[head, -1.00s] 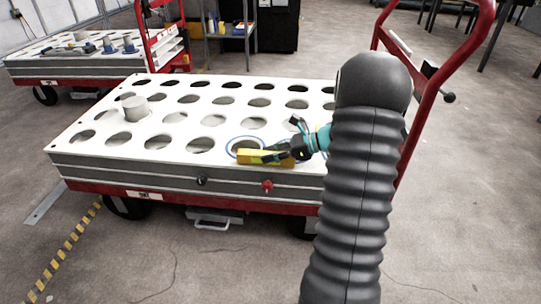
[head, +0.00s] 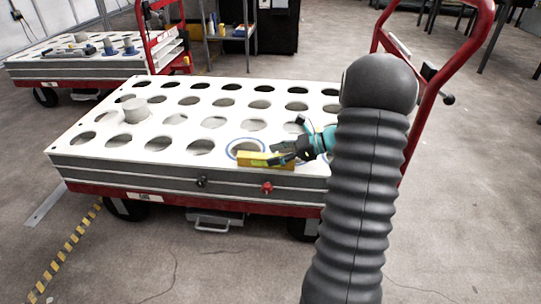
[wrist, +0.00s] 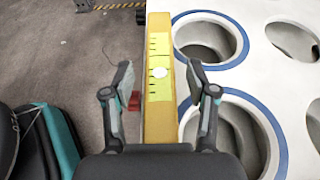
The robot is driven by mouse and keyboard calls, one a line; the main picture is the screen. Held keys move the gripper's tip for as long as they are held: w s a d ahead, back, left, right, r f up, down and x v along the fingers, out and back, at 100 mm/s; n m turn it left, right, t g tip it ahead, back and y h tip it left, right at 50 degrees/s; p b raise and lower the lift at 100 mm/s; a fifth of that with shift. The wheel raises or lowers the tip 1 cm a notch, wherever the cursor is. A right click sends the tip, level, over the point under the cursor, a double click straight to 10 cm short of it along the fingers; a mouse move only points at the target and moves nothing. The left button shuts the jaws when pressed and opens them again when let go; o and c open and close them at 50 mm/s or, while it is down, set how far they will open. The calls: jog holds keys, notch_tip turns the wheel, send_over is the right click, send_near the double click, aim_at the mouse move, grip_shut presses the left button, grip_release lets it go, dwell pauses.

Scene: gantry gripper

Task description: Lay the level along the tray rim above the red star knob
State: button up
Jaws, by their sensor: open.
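The yellow level (head: 257,161) lies along the front rim of the white tray (head: 99,150), above the red star knob (head: 267,188) on the tray's front side. In the wrist view the level (wrist: 160,112) runs lengthwise away from me, with a pale round spot and dark marks on its top. My gripper (head: 284,153) is at the level's right part. In the wrist view my gripper (wrist: 158,76) is open, one finger on each side of the level with gaps showing. The red knob (wrist: 134,101) shows beside the left finger, partly hidden.
Blue-ringed holes (wrist: 210,38) lie close to the level's right side in the wrist view. A grey cylinder (head: 136,109) stands at the tray's left. A black knob (head: 202,181) is on the front side. The cart's red handle (head: 440,90) rises behind my arm.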

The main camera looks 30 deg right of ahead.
jog(key=p+v, duration=0.1)
jog(key=v, duration=0.9)
jog(key=shift+a, duration=0.1)
jog(key=shift+r, duration=0.15)
jog(key=s+a+r+n+g+h, duration=0.1)
jog(key=s+a+r+n+g, duration=0.15)
jog(key=a, duration=0.35)
jog(key=s+a+r+n+g+h, duration=0.1)
jog(key=s+a+r+n+h, duration=0.1)
jog(key=a+n, duration=0.3)
jog(key=s+a+r+n+g+h, duration=0.1)
jog(key=s+a+r+n+g, duration=0.15)
jog(key=a, duration=0.45)
jog(key=s+a+r+n+t+h, duration=0.1)
jog(key=s+a+n+t+h, duration=0.1)
jog(key=s+n, duration=0.5)
jog(key=s+a+r+n+t+h, duration=0.2)
jog(key=s+a+n+h, duration=0.3)
jog(key=s+a+n, duration=0.1)
jog(key=shift+s+n, duration=0.9)
